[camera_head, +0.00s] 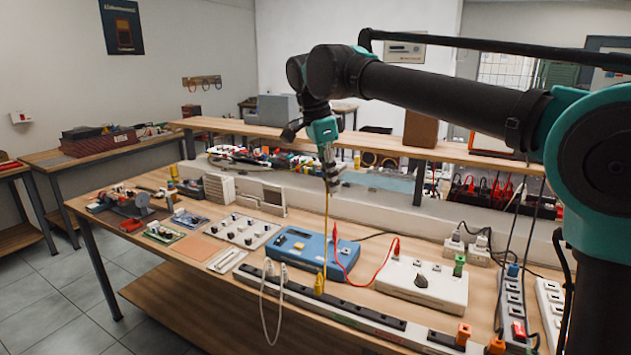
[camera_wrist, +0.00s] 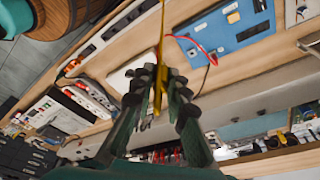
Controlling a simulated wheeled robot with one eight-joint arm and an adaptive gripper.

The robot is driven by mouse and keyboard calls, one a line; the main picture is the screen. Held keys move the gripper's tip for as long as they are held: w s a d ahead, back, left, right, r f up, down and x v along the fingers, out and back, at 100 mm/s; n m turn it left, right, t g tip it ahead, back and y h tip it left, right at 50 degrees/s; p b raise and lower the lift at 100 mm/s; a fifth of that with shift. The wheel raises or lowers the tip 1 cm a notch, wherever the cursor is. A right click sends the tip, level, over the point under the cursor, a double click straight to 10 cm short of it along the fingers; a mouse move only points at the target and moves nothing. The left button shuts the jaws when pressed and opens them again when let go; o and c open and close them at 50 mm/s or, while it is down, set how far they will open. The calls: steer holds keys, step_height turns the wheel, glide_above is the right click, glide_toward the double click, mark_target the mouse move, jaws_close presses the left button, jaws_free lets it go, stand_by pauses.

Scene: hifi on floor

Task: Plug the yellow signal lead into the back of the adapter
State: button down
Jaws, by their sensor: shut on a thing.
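My gripper (camera_head: 331,178) is raised above the bench. In the wrist view, its two dark fingers (camera_wrist: 160,85) are shut on the yellow signal lead (camera_wrist: 161,30), with a yellow piece between them. The lead (camera_head: 326,235) hangs down taut in the head view, in front of the blue box. It reaches a yellow plug (camera_head: 320,284) standing on the long black-and-white rail. I cannot tell for sure which piece is the adapter. A green block (camera_head: 459,265) stands on the white box, and orange blocks (camera_head: 463,334) stand at the rail's right end.
The blue box (camera_head: 302,255) and white box (camera_head: 422,284) are joined by a red lead (camera_head: 343,262). A white lead (camera_head: 264,310) loops over the bench's front edge. Power strips (camera_head: 511,300) stand at right. A raised shelf (camera_head: 420,150) runs behind; the air around my gripper is clear.

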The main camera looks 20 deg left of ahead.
steer(key=w+d, duration=0.6)
steer(key=d, duration=0.5)
steer(key=w+d, duration=0.7)
steer(key=d, duration=0.4)
steer(key=w+d, duration=0.6)
steer(key=d, duration=0.4)
steer(key=x, duration=0.6)
steer(key=s+a+x, duration=0.1)
steer(key=x, duration=0.5)
steer(key=s+a+x, duration=0.1)
steer(key=x, duration=0.5)
steer(key=shift+s+a+f, duration=0.15)
steer(key=shift+f, duration=0.2)
steer(key=shift+x, duration=0.9)
steer(key=shift+a+f, duration=0.1)
steer(key=shift+f, duration=0.75)
stand_by(0.9)
